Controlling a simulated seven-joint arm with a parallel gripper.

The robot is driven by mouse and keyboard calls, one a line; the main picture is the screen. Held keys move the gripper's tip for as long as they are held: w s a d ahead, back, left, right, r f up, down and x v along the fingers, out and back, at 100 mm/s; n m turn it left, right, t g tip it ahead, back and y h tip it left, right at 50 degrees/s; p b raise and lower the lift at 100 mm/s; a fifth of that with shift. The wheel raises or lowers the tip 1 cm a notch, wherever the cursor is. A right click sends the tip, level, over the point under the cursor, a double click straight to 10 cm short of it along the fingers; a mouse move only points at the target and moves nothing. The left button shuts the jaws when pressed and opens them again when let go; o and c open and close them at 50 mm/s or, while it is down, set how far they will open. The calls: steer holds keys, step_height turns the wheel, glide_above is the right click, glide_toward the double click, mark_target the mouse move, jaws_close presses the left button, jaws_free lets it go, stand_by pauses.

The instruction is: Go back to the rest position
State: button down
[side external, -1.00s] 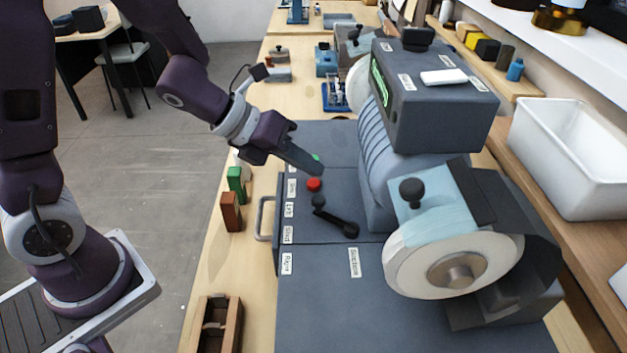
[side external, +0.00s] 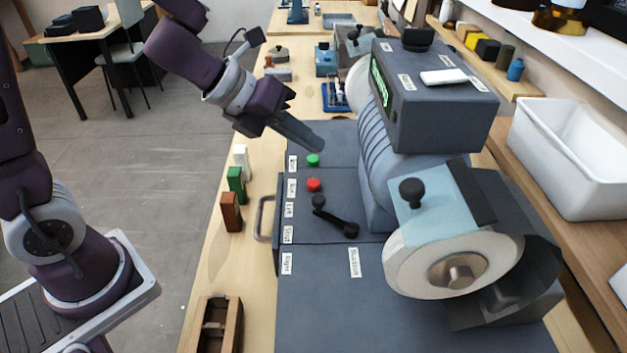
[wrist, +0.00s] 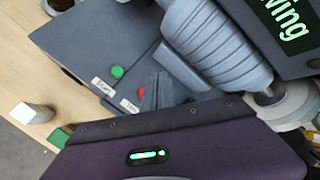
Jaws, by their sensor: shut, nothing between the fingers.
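My gripper (side external: 303,136) is shut and empty. In the side view it hangs above the far left part of the grey machine base (side external: 310,330), near the green button (side external: 313,160) and clear of it. The red button (side external: 314,185) and the black lever (side external: 335,217) lie nearer the camera on the same base. In the wrist view the finger tips (wrist: 162,88) show over the base.
The grinder's control box (side external: 440,105) and pale wheel (side external: 440,262) stand to the right. White, green (side external: 236,184) and brown blocks (side external: 231,211) stand at the bench's left edge. A wooden box (side external: 219,325) lies in front. The floor (side external: 150,190) left of the bench is open.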

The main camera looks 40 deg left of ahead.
stand_by(0.4)
steer(key=s+a+r+n+t+y, duration=0.1)
steer(key=s+a+r+n+y, duration=0.3)
steer(key=n, duration=0.6)
steer(key=s+a+r+n+t+y, duration=0.1)
steer(key=s+a+r+n+y, duration=0.1)
steer(key=a+r+n+y, duration=0.45)
steer(key=s+d+f+n+g+h, duration=0.2)
steer(key=s+n, duration=0.5)
steer(key=n, duration=0.1)
steer(key=s+d+f+n+g+h, duration=0.2)
steer(key=s+d+n+h, duration=0.1)
steer(key=s+n, duration=0.5)
steer(key=shift+s+f+n, duration=0.3)
steer(key=shift+n, duration=0.25)
steer(key=shift+h, duration=0.25)
